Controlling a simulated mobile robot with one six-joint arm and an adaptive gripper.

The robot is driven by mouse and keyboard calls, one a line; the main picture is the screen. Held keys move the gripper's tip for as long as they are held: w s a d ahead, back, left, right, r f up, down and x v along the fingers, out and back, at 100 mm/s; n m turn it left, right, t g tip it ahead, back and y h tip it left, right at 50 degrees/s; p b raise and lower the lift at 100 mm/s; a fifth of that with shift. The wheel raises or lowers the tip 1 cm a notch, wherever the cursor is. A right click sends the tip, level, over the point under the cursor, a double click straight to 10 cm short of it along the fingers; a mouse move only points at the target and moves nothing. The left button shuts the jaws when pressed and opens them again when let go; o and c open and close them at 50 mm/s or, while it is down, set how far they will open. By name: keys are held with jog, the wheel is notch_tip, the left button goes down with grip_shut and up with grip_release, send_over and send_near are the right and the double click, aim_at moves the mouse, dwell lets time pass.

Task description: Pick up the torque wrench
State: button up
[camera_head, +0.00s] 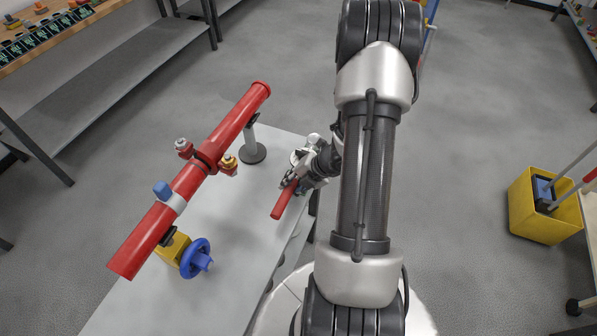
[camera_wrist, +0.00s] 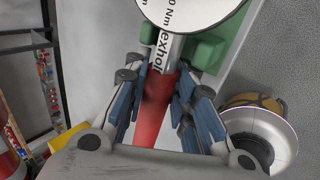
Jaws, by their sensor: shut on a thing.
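The torque wrench has a red handle (camera_head: 283,204), a silver shaft with black lettering and a white round head. It is by the right edge of the grey table (camera_head: 222,225). My gripper (camera_head: 291,182) is shut around the wrench; the red end sticks out toward the front in the head view. In the wrist view, the blue-padded fingers of my gripper (camera_wrist: 161,78) lie on both sides of the wrench's red handle (camera_wrist: 155,112), near where it meets the shaft. The round head is cut off at the top. I cannot tell whether the wrench touches the table.
A long red pipe (camera_head: 145,238) with small valves lies across the table on a grey stand (camera_head: 252,150) and a yellow block. A blue handwheel (camera_head: 196,258) sits near the front. A green block (camera_wrist: 217,45) is beside the wrench's head. A yellow bucket (camera_head: 540,215) stands at right.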

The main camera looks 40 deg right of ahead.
grip_shut()
jog(key=shift+r, duration=0.1)
dwell(0.3)
jog(key=shift+r+p, duration=0.3)
jog(key=shift+r, duration=0.2)
notch_tip(320, 180, up, 19)
jog(key=p, duration=1)
jog(key=shift+r, duration=0.1)
jog(key=shift+r+p, duration=1.9)
jog(key=shift+p, duration=0.45)
